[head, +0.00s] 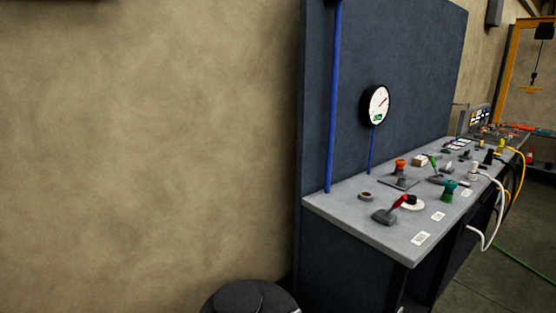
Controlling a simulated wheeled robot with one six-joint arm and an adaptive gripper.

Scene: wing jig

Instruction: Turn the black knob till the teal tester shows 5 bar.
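A black knob (411,199) sits on a round white plate (414,206) near the front of the grey bench, just right of a red-handled lever (397,205). A teal device (448,191) stands upright to the right of the knob; it seems to be the teal tester, but no reading on it can be made out. A round white dial gauge (377,105) with a black rim and a green patch is on the blue-grey panel; its numbers are too small to read.
The grey bench (345,213) runs away to the right along the panel (415,80). Orange-topped (400,166) and green (434,163) fittings stand behind the knob. White (496,215) and yellow (520,175) cables hang off its front edge. The wall at left is bare.

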